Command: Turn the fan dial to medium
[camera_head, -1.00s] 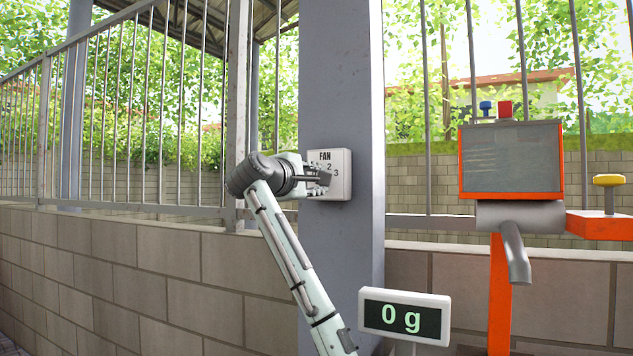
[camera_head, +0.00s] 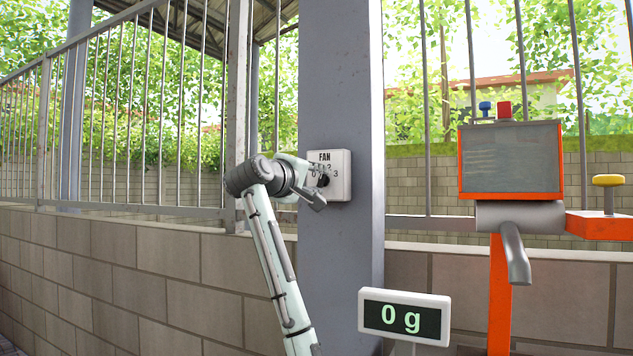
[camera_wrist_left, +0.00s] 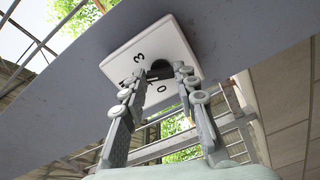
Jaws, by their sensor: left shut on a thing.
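The fan box (camera_head: 342,186) is a white square plate marked FAN with numbers, fixed to the grey post. Its black dial (camera_head: 323,180) shows between the fingers of my left gripper (camera_head: 320,184), one finger above it and one below. In the left wrist view the fan box (camera_wrist_left: 168,40) is close. The dark dial (camera_wrist_left: 161,68) sits between the fingertips of my left gripper (camera_wrist_left: 166,75), which is shut on it. The fingers partly hide the dial and some numbers, so I cannot tell which number it points at. My right gripper is not in view.
The grey post (camera_head: 340,80) stands between metal railings on a low block wall (camera_head: 130,280). To the right are an orange-framed machine with a screen (camera_head: 511,158), a grey spout (camera_head: 515,255) and a yellow button (camera_head: 608,182). A display reading 0 g (camera_head: 404,318) stands in front.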

